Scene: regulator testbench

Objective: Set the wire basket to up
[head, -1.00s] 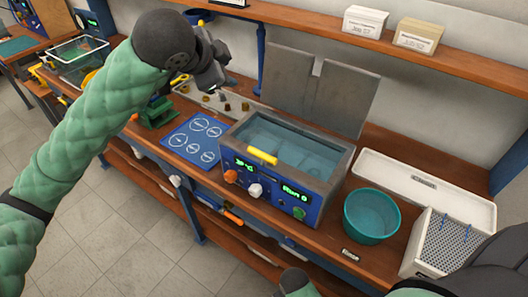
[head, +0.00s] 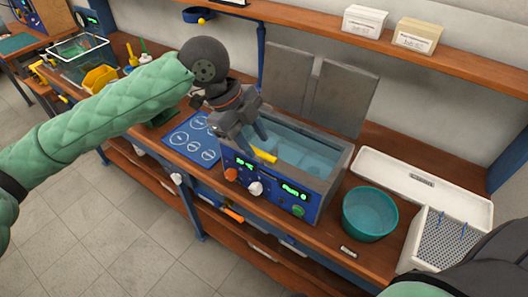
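A blue-fronted water bath (head: 275,187) stands on the bench with its two grey lid flaps (head: 338,97) raised behind it. A yellow handle (head: 264,156) shows at the bath's front left rim. I cannot clearly make out the wire basket itself under the water (head: 305,152). My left gripper (head: 254,141) points down over the bath's left end, just above and behind the yellow handle. Its two fingers are apart with nothing seen between them. My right gripper is out of view.
A teal bowl (head: 370,214), a long white tray (head: 425,186) and a white perforated rack (head: 447,240) stand to the right. A blue mat with white circles (head: 187,142) lies left of the bath. A shelf (head: 465,60) with two boxes runs above.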

